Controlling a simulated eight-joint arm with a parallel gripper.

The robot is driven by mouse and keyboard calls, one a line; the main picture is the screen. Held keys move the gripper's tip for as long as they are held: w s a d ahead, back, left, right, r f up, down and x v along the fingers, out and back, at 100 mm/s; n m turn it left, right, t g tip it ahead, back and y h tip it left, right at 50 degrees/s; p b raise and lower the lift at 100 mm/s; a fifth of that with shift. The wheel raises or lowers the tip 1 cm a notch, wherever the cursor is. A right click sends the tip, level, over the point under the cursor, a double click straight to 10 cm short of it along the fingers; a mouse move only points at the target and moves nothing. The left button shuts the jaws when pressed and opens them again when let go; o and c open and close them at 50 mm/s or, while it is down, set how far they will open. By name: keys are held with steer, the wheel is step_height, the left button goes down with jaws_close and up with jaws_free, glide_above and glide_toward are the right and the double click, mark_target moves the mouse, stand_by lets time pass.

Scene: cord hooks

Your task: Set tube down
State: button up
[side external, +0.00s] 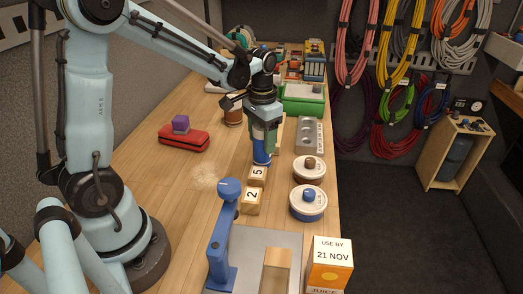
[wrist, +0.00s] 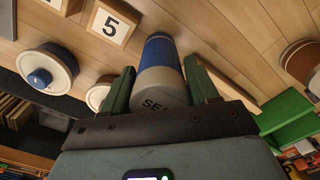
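The tube is a cylinder with a blue end and a pale grey end marked with dark letters, partly hidden. In the wrist view the tube (wrist: 161,66) lies between the two green fingers of my gripper (wrist: 160,70), which close on its sides. In the side view the tube's blue part (side external: 262,152) points down below my gripper (side external: 264,130), roughly upright. Its lower end is just behind the number 5 block (side external: 258,174). I cannot tell whether it touches the wooden table (side external: 185,205).
A number 2 block (side external: 251,201) and two lidded pots, brown-knobbed (side external: 309,170) and blue-knobbed (side external: 308,203), stand close by. A grey socket strip (side external: 310,135) and green box (side external: 302,98) are on the right. A red case (side external: 184,139) with a purple cube lies left.

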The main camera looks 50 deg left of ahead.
steer(key=shift+o, duration=1.3)
steer(key=shift+r, duration=0.1)
step_height(320, 180, up, 12)
steer(key=shift+s+r, duration=0.1)
steer(key=shift+s+d, duration=0.2)
steer(key=shift+d, duration=0.1)
steer(key=s+d+f+t, duration=0.5)
steer(key=s+d+t, duration=0.2)
steer(key=s, duration=0.1)
steer(key=shift+d, duration=0.15)
stand_by(0.5)
